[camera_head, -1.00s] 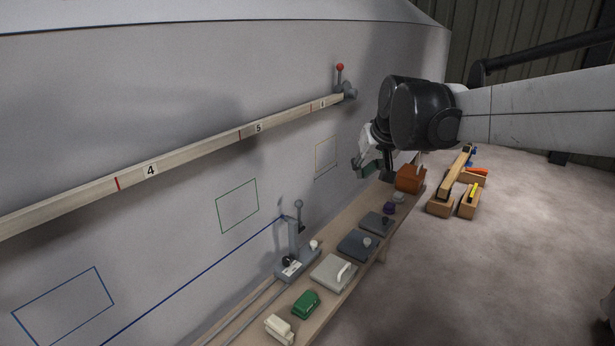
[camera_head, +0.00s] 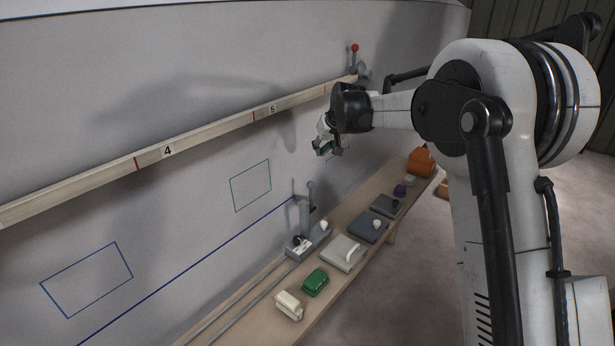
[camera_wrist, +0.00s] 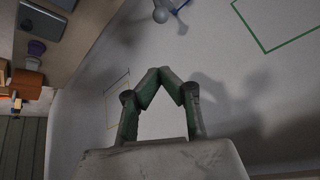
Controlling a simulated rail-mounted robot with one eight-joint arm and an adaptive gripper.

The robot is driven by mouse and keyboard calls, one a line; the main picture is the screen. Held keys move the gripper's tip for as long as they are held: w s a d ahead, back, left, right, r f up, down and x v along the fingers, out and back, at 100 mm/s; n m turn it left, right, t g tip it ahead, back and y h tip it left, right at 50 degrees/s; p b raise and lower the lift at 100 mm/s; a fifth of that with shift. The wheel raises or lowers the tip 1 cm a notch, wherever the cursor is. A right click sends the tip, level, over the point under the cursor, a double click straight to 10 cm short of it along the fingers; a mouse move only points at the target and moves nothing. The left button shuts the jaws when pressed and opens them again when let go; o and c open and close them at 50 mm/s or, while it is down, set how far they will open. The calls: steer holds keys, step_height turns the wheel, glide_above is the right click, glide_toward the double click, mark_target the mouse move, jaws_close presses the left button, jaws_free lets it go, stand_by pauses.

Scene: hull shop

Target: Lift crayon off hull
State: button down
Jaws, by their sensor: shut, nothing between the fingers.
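The grey hull (camera_head: 110,120) fills the left and back of the head view. A blue line (camera_head: 195,262) runs up it and ends at a grey marking carriage (camera_head: 305,222) with an upright post. A grey ball-ended lever (camera_head: 310,187) tops the post; it also shows at the top of the wrist view (camera_wrist: 161,14). I cannot make out the crayon itself. My gripper (camera_head: 323,151) is shut and empty near the hull, above and right of the carriage. In the wrist view its green-sided fingertips (camera_wrist: 172,75) meet, with the lever beyond and apart from them.
A bench (camera_head: 265,318) along the hull holds a cream block (camera_head: 289,305), a green block (camera_head: 315,281), grey plates with knobs and an orange block (camera_head: 421,161). A numbered wooden rail (camera_head: 215,130) crosses the hull, with a red-knobbed lever (camera_head: 355,55) at its far end.

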steer(key=w+a+f, duration=0.2)
steer(key=f, duration=0.1)
steer(key=shift+w+a, duration=0.25)
steer(key=x, duration=1)
steer(key=shift+s+d+f+b, duration=0.1)
steer(key=shift+s+d+f, duration=0.1)
steer(key=shift+s, duration=0.45)
steer(key=shift+s+d+f+b, duration=0.1)
steer(key=shift+s+d+b, duration=0.1)
steer(key=shift+s, duration=0.5)
steer(key=shift+s+d+f+b, duration=0.1)
steer(key=shift+s+d, duration=0.1)
steer(key=shift+s, duration=0.45)
